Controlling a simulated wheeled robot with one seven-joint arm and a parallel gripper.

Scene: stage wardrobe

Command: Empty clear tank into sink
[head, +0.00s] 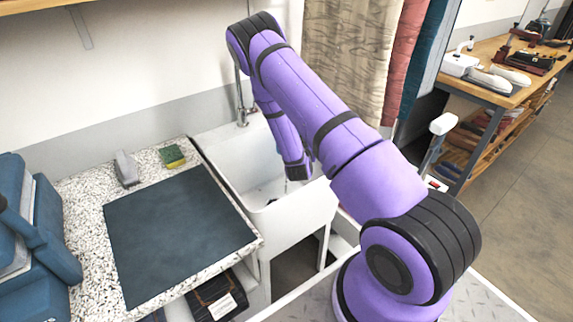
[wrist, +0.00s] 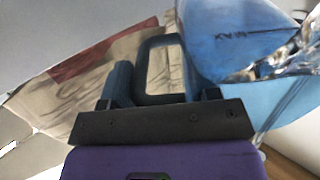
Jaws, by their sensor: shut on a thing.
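The white sink (head: 305,218) stands beside the counter, below a tap (head: 241,108). My arm reaches over the sink, and my gripper (head: 297,170) is low over its basin. In the wrist view my gripper (wrist: 162,95) is shut on the dark loop handle (wrist: 143,65) of the clear tank. The tank (wrist: 225,35) is see-through blue, with a MAX mark on its wall, and looks tilted. A glittering, water-like patch shows at its right side. In the head view my arm hides most of the tank, and I cannot tell how much water it holds.
A speckled counter (head: 85,210) left of the sink carries a dark mat (head: 175,230), a sponge (head: 172,156) and a grey brush-like item (head: 127,168). A blue machine (head: 40,225) stands far left. Curtains (head: 350,60) hang behind the arm. A workbench (head: 480,90) is at right.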

